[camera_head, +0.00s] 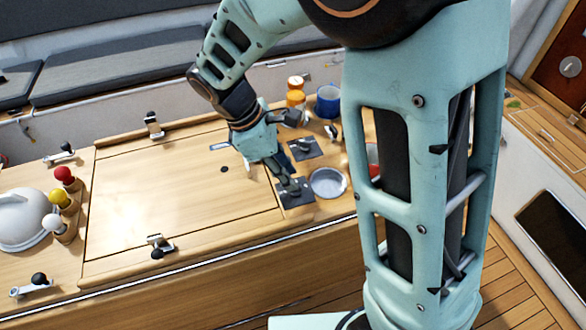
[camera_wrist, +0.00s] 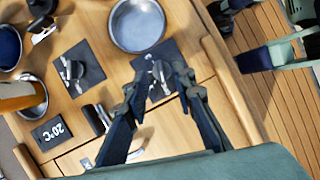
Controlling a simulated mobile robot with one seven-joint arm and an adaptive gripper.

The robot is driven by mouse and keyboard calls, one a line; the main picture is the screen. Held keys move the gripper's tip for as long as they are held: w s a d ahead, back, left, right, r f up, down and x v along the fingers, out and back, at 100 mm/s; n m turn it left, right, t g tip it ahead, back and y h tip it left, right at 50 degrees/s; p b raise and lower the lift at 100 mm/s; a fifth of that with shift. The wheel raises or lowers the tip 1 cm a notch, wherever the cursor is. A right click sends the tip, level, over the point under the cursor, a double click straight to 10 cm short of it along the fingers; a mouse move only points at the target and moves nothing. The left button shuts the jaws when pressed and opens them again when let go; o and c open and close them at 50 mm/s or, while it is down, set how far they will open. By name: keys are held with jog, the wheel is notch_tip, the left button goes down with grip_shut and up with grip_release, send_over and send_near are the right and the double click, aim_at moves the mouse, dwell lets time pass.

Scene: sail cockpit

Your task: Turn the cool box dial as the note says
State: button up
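A dark note reading "20°C" (camera_wrist: 52,132) shows in the wrist view at the lower left. Two dark square plates carry metal knobs. One plate with its dial (camera_wrist: 76,70) is left of my gripper, and the other dial (camera_wrist: 158,73) is at my fingertips. The plates also show in the head view, the farther one (camera_head: 306,148) and the nearer one (camera_head: 302,200). I cannot read markings on either plate. My gripper (camera_head: 288,184) points down at the nearer plate. In the wrist view its fingers (camera_wrist: 161,82) are apart, one on each side of the knob; contact cannot be told.
A round metal dish (camera_head: 328,183) stands close beside the nearer plate. A blue mug (camera_head: 327,101) and orange containers (camera_head: 295,98) stand behind. The wooden hatch (camera_head: 160,200) to the left is mostly clear. Red, yellow and white knobs (camera_head: 63,175) are at far left.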

jog(key=shift+x, duration=1.75)
grip_shut()
